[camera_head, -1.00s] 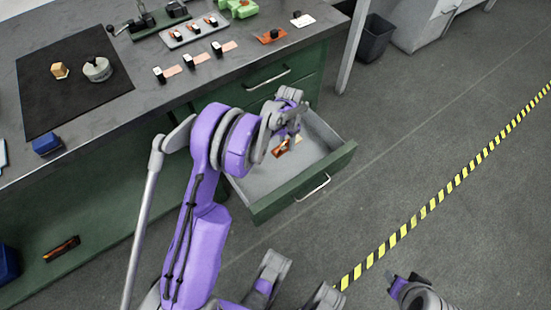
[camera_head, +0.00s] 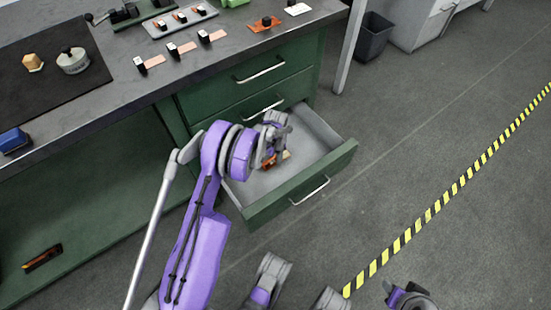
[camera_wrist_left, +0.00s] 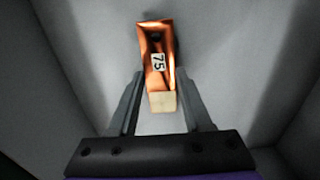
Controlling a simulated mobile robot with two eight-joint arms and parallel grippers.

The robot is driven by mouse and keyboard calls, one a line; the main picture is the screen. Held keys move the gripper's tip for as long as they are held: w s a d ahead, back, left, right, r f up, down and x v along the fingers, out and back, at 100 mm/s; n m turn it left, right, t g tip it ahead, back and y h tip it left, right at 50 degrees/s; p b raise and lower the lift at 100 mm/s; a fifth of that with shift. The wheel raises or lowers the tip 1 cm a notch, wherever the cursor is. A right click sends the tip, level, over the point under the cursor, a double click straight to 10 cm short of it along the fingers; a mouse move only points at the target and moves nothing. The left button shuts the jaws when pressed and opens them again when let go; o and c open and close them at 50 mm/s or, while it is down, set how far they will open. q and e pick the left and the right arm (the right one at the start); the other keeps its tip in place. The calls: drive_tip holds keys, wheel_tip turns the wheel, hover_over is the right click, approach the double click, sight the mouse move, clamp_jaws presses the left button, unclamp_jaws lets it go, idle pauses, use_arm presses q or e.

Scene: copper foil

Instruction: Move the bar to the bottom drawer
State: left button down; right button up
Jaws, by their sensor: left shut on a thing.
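The bar (camera_wrist_left: 157,60) is copper coloured with a white "75" label and a pale block at its near end. It shows in part in the head view (camera_head: 268,163), low inside the open bottom drawer (camera_head: 325,178). My left gripper (camera_head: 272,155) reaches down into the drawer and is shut on the bar. In the left wrist view its two fingers (camera_wrist_left: 160,88) flank the pale end, with the grey drawer floor behind. Whether the bar touches the floor is unclear. Part of my right arm shows at the lower right edge; its jaw state is not visible.
Two shut green drawers sit above the open one. The bench top (camera_head: 120,85) holds a dark mat (camera_head: 50,92), a pot (camera_head: 73,60), a blue block (camera_head: 14,140) and several small copper pieces. A bin (camera_head: 374,37) stands behind. The floor right of the drawer is clear.

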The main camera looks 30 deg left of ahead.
use_arm(q)
drive_tip(key=shift+f, duration=0.65)
drive_tip(key=shift+f, duration=0.1)
drive_tip(key=shift+c, duration=1.7)
unclamp_jaws()
